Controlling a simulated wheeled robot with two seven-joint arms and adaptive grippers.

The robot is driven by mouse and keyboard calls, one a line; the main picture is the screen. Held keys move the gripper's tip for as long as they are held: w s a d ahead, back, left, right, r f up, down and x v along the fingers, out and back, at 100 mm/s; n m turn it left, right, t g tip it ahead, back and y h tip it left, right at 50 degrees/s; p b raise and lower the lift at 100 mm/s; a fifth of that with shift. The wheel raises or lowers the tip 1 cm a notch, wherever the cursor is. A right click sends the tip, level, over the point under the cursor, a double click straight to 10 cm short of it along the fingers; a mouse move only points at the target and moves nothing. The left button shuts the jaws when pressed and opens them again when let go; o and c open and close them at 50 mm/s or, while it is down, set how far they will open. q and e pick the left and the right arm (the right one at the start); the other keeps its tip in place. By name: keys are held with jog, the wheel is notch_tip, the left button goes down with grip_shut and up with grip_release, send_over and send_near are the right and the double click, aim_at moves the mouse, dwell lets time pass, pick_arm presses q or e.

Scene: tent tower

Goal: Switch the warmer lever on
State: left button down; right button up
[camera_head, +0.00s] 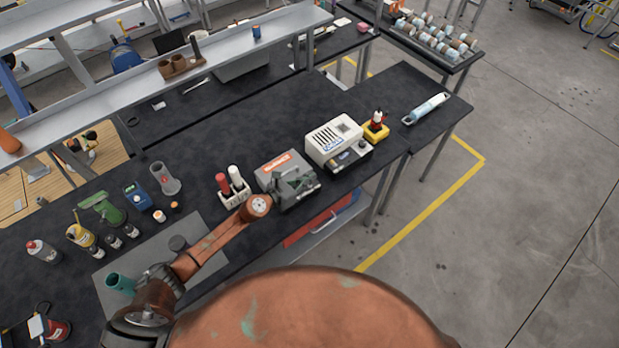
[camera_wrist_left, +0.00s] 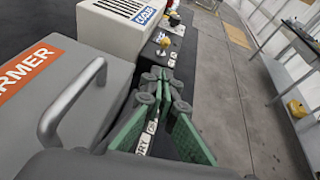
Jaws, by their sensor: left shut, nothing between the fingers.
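My left gripper (camera_head: 308,182) is at the warmer's front right side. In the wrist view its green fingers (camera_wrist_left: 162,82) are together and hold nothing. A small white label (camera_wrist_left: 147,138) shows beside the fingers. I cannot make out the lever; the gripper may hide it. My right gripper is not in view.
A cream machine (camera_head: 331,139) with a blue label stands close right of the warmer. A yellow-based item (camera_head: 375,131) is beyond it. A white rack (camera_head: 232,193) with red and white bottles stands just left of the warmer. The bench behind these is clear.

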pick_arm(q)
jog(key=shift+r, duration=0.1)
jog(key=shift+r+p, duration=0.8)
jog(key=shift+p, duration=0.05)
jog(key=shift+s+a+r, duration=0.1)
jog(key=shift+r, duration=0.15)
jog(key=s+a+r+p, duration=0.3)
jog(key=s+r+p, duration=0.1)
jog(key=r+p, duration=0.3)
jog(key=shift+r+p, duration=0.3)
jog(key=shift+r, duration=0.1)
jog(key=shift+s, duration=0.1)
